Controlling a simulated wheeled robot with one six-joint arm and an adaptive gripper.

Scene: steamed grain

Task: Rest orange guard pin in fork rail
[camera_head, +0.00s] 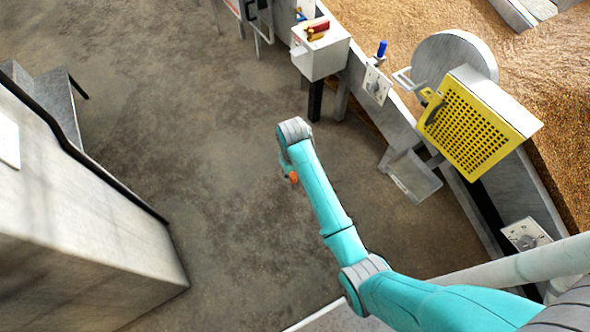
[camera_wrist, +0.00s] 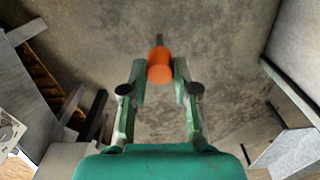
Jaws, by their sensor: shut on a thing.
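The orange guard pin (camera_wrist: 160,66) is between the fingertips of my gripper (camera_wrist: 159,75), which is shut on it. Its thin dark shank points away from the gripper in the wrist view. In the head view only a small orange bit of the pin (camera_head: 292,177) shows beside my teal arm, above open floor. My arm hides most of the gripper there. The pin is apart from the machinery at the right. I cannot tell for sure which part is the fork rail.
A yellow perforated guard (camera_head: 466,130) and a round grey housing (camera_head: 453,58) stand by the grain bed (camera_head: 400,25). A white box (camera_head: 320,54) carries red and yellow pieces. A blue-handled plate (camera_head: 377,84) is on the wall. A large metal cabinet (camera_head: 80,220) stands left. The floor between is clear.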

